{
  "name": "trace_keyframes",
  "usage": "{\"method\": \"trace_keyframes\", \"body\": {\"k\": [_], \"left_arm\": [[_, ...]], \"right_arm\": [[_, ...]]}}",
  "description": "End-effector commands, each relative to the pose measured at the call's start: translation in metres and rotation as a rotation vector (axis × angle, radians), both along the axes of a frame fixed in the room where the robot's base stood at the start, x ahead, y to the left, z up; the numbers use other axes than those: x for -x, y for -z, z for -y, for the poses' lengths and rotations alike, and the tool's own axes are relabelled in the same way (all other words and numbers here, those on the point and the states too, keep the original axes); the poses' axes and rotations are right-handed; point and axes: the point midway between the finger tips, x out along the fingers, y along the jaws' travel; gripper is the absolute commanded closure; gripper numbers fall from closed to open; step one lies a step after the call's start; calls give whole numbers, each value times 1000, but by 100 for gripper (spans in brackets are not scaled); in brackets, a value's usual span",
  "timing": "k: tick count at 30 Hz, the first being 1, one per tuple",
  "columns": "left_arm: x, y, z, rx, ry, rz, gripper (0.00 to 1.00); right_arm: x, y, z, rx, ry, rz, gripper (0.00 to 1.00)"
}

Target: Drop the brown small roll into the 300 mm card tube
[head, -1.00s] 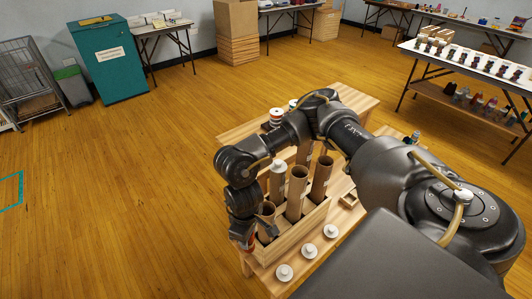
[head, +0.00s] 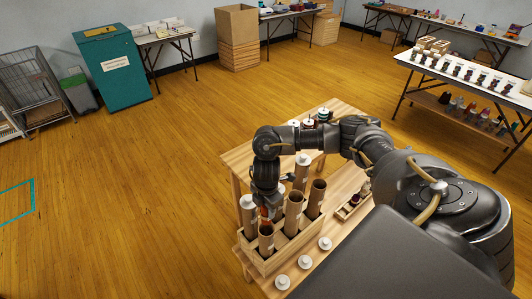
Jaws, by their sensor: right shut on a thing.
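My right gripper (head: 265,212) points down over the left part of a wooden rack (head: 285,252). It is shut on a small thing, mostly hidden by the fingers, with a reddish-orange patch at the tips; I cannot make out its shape. Brown card tubes stand upright in the rack: a short open one (head: 266,238) in front, a taller open one (head: 293,212) and another tall open one (head: 316,200). Two tubes behind have white caps (head: 247,201). I cannot tell by marking which is the 300 mm card tube. My left gripper is out of view.
Several loose white caps (head: 305,262) lie on the wooden table (head: 342,232) in front of the rack. A small wooden tray (head: 350,208) with dark items sits to its right. White-topped spools (head: 308,124) stand at the table's back. Floor to the left is clear.

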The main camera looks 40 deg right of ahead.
Motion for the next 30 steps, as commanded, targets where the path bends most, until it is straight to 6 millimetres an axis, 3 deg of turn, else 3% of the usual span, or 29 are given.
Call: {"method": "trace_keyframes", "body": {"k": [11,23,30], "left_arm": [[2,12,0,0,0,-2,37],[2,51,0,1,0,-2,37],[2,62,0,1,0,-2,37]], "right_arm": [[0,10,0,0,0,1,84],[0,44,0,0,0,1,84],[0,67,0,0,1,-1,84]]}}
